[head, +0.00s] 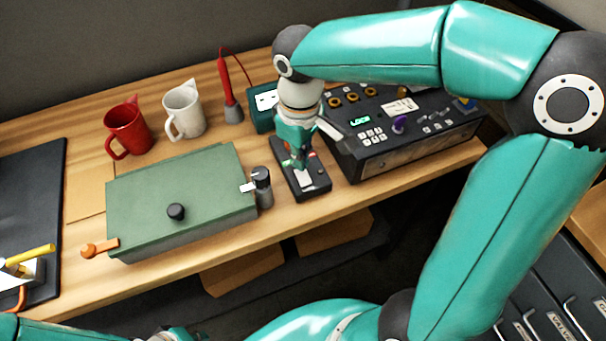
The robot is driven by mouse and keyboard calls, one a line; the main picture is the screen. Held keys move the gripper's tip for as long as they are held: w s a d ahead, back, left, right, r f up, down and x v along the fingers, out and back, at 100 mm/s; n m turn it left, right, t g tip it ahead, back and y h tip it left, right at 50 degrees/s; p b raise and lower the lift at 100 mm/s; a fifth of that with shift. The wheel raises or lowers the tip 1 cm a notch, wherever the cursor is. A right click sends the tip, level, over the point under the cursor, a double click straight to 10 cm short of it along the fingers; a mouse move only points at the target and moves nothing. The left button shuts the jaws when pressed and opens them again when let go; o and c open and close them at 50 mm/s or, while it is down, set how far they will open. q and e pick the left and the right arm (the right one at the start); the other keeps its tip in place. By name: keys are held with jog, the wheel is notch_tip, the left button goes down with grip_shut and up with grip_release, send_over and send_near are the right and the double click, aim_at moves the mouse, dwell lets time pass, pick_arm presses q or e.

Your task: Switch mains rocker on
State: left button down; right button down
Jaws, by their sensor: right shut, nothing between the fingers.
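A small black switch box (317,190) lies on the wooden bench, left of the dark control panel. A pale plate or label shows on its top, and a small red spot shows near its back. My right gripper (298,166) points down over this box, shut and empty, its tips at or just above the top face. The gripper hides part of the box, so I cannot make out the rocker or its position. I cannot tell whether the tips touch it. My left gripper is not in view; only teal arm parts show along the bottom edge.
A green lidded case (190,185) and a grey cylinder with a black cap (263,187) stand left of the box. The control panel (400,125) is close on the right. Red mug (127,128), white mug (184,110) and red-handled iron (227,85) stand behind.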

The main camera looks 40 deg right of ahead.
jog(key=shift+f+b, duration=0.8)
jog(key=shift+f, duration=0.25)
jog(key=shift+r, duration=0.15)
dwell(0.3)
notch_tip(320, 180, up, 7)
jog(key=p, duration=0.6)
dwell(0.6)
